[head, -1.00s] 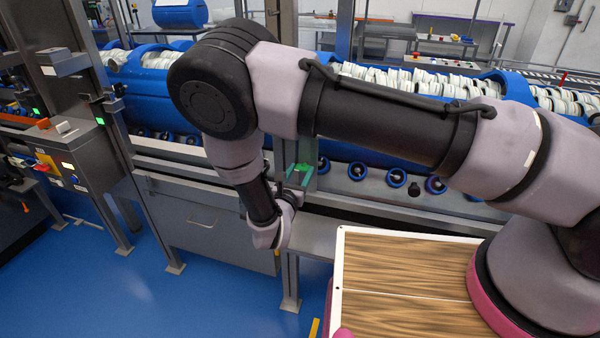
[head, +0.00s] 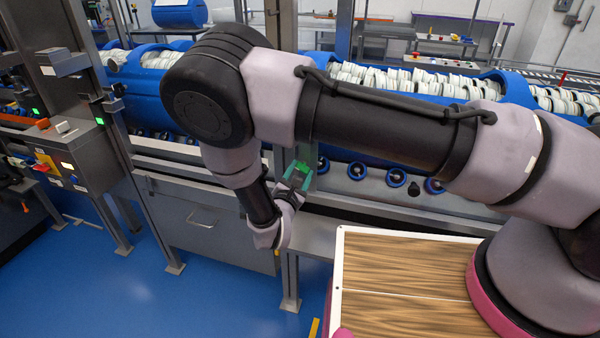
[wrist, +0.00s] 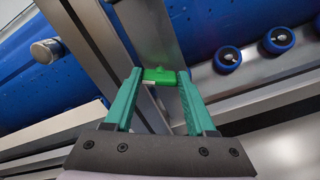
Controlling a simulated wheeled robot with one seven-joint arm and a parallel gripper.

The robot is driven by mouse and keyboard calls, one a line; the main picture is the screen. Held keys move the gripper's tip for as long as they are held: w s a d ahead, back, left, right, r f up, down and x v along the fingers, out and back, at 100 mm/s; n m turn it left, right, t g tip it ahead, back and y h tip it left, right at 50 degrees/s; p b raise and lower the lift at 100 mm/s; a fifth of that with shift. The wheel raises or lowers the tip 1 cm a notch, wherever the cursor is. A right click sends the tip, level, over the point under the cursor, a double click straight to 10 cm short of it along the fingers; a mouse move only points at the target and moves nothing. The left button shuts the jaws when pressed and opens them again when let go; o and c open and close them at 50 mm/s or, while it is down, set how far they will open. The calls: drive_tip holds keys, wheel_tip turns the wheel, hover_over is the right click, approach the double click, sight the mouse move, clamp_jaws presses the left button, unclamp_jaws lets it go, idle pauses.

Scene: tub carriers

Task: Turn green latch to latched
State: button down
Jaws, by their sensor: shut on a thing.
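The green latch (head: 302,167) is on a grey metal post beside the blue tub line. It is small in the head view and partly covered by my gripper (head: 299,177). In the wrist view the latch (wrist: 158,76) lies crosswise between the tips of my two teal fingers. My gripper (wrist: 159,78) is shut on it, one finger at each end. I cannot read from these views whether the latch is latched.
A grey post (wrist: 146,30) runs close behind the latch. Rollers with blue rims (head: 357,171) line the rail to the right. A grey cabinet (head: 200,215) stands at left below, and my arm crosses the head view.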

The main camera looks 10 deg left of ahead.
drive_tip(key=m, duration=0.6)
drive_tip(key=shift+d+f+m, duration=0.1)
drive_tip(key=shift+m, duration=0.2)
drive_tip(key=m, duration=0.5)
drive_tip(key=shift+f+m, duration=0.1)
drive_tip(key=shift+m, duration=0.3)
drive_tip(key=shift+c, duration=1.1)
unclamp_jaws()
drive_tip(key=shift+s, duration=0.1)
drive_tip(key=s+a, duration=0.1)
drive_tip(key=s, duration=0.9)
drive_tip(key=shift+s+a, duration=0.25)
drive_tip(key=shift+s, duration=0.05)
